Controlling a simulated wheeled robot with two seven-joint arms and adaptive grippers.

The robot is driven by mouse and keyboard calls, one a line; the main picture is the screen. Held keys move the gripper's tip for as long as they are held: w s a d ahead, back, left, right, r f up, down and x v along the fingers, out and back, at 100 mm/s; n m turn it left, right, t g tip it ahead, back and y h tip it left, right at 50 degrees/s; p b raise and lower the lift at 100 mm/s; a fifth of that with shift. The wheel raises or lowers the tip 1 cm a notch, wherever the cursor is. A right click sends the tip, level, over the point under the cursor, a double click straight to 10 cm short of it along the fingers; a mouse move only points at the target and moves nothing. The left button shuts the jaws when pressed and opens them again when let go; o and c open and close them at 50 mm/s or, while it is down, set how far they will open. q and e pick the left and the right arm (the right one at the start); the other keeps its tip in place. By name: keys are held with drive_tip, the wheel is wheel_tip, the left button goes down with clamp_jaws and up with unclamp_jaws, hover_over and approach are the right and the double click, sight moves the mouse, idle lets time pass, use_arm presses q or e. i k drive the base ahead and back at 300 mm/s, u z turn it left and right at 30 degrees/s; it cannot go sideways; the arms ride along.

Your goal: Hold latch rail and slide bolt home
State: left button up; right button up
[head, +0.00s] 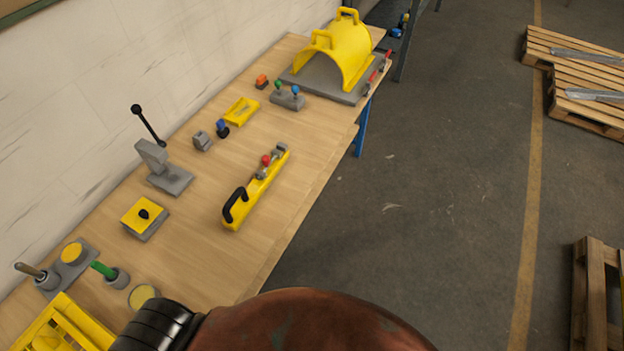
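The latch rail (246,205) is a long yellow bar lying diagonally on the workbench in the head view. A black arched handle (235,203) stands at its near end. The bolt's red knob (266,160) sits toward the far end, above small grey metal parts (279,148). The bolt itself is too small to tell how far it sits in them. Neither of my grippers is in view, and nothing is touching the rail.
The wooden workbench (215,260) runs along a white wall. A grey lever press (165,175) and a yellow-topped block (145,215) stand left of the rail. A large yellow guard (340,50) stands at the far end. Bare bench lies right of the rail.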

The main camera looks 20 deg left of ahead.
sight(265, 159)
drive_tip(key=z, duration=0.45)
drive_tip(key=i, duration=1.75)
drive_tip(key=u, duration=0.1)
